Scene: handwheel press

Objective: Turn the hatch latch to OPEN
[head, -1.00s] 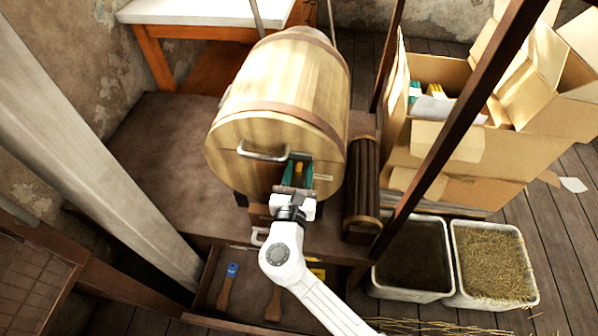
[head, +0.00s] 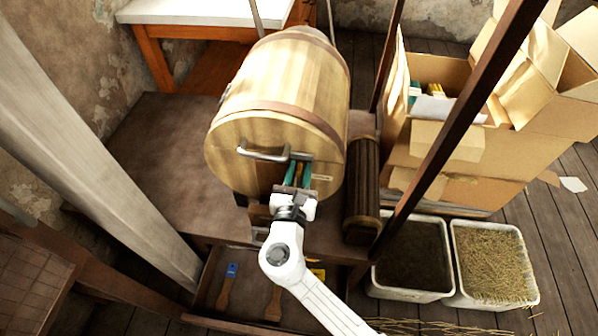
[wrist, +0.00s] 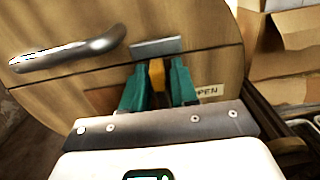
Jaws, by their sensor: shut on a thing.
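The hatch latch (wrist: 157,75) shows as a small yellow-orange handle between the fingers in the wrist view. It sits just below a grey metal plate (wrist: 157,47) on the barrel's round wooden front (head: 235,165). My gripper (wrist: 158,78) has teal fingers, one on each side of the latch, and is shut on it. In the head view my gripper (head: 297,172) reaches the lower right of the barrel front, and its fingers largely hide the latch. A pale label (wrist: 209,91) ending in "PEN" is partly covered at the right finger. A brownish patch (wrist: 101,99) lies to the left.
A curved metal handle (head: 263,153) sticks out of the barrel front, up and left of my gripper. A dark ribbed roller (head: 362,190) stands close on the right. An open drawer (head: 250,290) with brushes lies below. A dark slanted post (head: 445,130) rises at the right.

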